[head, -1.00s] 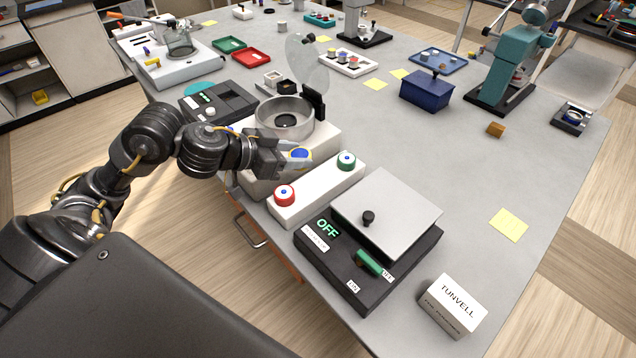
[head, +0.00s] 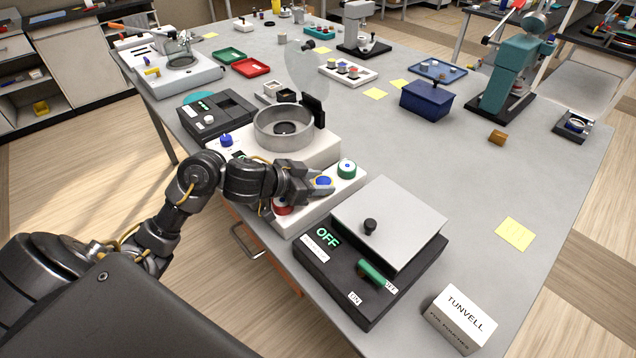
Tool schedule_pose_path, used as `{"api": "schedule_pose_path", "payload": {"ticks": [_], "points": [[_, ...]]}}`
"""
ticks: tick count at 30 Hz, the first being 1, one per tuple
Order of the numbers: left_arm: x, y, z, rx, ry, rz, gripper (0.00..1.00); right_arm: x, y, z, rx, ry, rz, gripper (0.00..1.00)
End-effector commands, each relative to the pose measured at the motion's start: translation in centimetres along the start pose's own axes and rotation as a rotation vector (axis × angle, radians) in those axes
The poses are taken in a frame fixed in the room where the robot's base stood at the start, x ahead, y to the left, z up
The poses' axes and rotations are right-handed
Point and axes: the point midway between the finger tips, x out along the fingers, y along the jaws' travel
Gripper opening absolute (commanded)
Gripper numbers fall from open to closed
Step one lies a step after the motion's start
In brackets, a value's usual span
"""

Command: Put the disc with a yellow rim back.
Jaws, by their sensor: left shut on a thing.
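The disc with a yellow rim and blue top (head: 323,181) is between the fingertips of my left gripper (head: 318,184), which is shut on it. The gripper is over the long white block (head: 331,198), between the red-rimmed disc (head: 283,207) and the green-rimmed disc (head: 347,168) on that block. I cannot tell whether the held disc touches the block. The fingers hide the block's middle and part of the red-rimmed disc. My right gripper is not in view.
Behind the block stands a white machine with a round metal bowl (head: 284,128), its clear lid (head: 308,72) raised. A black device with a grey lid (head: 389,222) reading OFF and a TUNVELL box (head: 461,318) are in front.

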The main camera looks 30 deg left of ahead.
Motion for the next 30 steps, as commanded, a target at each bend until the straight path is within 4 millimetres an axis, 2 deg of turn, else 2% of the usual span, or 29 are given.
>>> {"api": "schedule_pose_path", "payload": {"ticks": [9,10,14,25,30], "points": [[0.2,0.0,0.3,-0.001,0.000,0.000,0.17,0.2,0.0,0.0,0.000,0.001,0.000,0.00],[0.1,0.0,0.2,0.000,0.001,0.000,0.47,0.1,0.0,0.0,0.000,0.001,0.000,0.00],[0.1,0.0,0.2,0.000,0.000,0.000,0.65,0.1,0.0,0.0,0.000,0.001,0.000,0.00],[-0.2,0.0,-0.2,0.001,0.000,-0.001,0.65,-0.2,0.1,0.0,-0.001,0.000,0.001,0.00],[-2.9,-0.1,-0.1,0.005,-0.002,-0.002,0.65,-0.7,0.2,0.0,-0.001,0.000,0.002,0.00]]}}
